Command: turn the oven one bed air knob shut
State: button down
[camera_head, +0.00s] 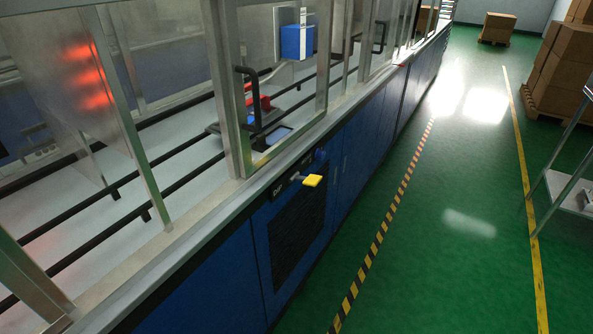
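A yellow handle (312,181) on a short grey stem sticks out from the front of the blue machine cabinet, just under its pale top edge. Beside it on the left is a dark label with white lettering that seems to read "OFF". A dark round knob-like part (320,156) sits a little farther along the same panel. I cannot tell which of these is the oven one bed air knob, and no oven name is readable. My gripper is not in view.
A line of glazed metal frames stands along the blue cabinets (218,285); a black door handle (249,95) juts out. The green floor (440,240) beside the cabinets is free. A metal rack (570,190) and stacked cartons (565,65) stand on the right.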

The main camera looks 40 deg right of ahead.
aim_at(319, 154)
jog(key=i+l+z, duration=0.15)
jog(key=z, duration=0.2)
jog(key=i+l+z, duration=0.15)
jog(key=z, duration=0.2)
jog(key=i+l+z, duration=0.1)
jog(key=z, duration=0.25)
jog(key=i, duration=0.05)
